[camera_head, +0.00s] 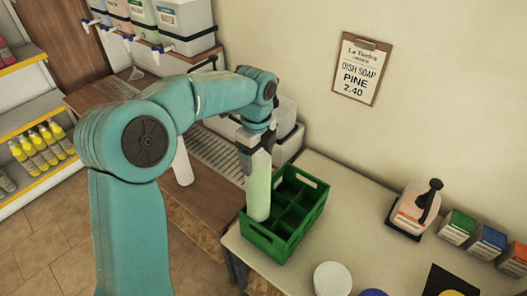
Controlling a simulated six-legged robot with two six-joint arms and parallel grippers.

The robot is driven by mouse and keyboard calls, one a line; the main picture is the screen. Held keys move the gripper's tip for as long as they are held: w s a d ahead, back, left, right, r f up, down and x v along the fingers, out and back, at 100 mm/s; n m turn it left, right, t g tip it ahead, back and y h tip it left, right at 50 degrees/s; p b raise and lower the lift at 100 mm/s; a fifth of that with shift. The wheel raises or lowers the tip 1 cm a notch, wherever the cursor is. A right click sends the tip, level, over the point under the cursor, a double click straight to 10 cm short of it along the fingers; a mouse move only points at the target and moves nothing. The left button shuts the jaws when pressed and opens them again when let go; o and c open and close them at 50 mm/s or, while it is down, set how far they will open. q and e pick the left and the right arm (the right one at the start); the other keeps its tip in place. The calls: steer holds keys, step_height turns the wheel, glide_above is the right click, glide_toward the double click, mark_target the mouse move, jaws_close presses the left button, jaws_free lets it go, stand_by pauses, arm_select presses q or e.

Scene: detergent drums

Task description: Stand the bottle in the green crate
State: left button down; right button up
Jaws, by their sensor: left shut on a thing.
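My left gripper (256,141) comes down from above and is shut on the upper part of a pale green bottle (258,188). The bottle is upright, with its base at the left part of the green crate (285,247). I cannot tell whether the base rests on the crate floor or hangs just above it. The crate is divided into several compartments, and those to the right of the bottle look empty. It stands on the left end of the pale counter. My right gripper is not in view.
A white bottle (182,166) stands on the brown counter, partly behind my arm. A white container (284,117) stands behind the crate. A white round lid (332,279) lies in front.

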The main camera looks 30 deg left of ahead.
mark_target(258, 189)
arm_select(q)
steer(key=f, duration=0.4)
steer(key=shift+s+d+b, duration=0.35)
steer(key=shift+b, duration=0.05)
steer(key=f+b, duration=0.2)
steer(key=f, duration=0.1)
steer(key=f+b, duration=0.1)
steer(key=shift+w+a+f, duration=0.2)
steer(key=shift+w+a, duration=0.15)
steer(key=shift+s+d+f+b, duration=0.1)
steer(key=shift+d+f+b, duration=0.1)
steer(key=shift+b, duration=0.25)
step_height(258, 189, down, 4)
steer(key=b, duration=0.3)
steer(key=shift+r, duration=0.25)
steer(key=shift+s, duration=0.15)
steer(key=shift+f, duration=0.15)
jaws_free()
steer(key=shift+f, duration=0.15)
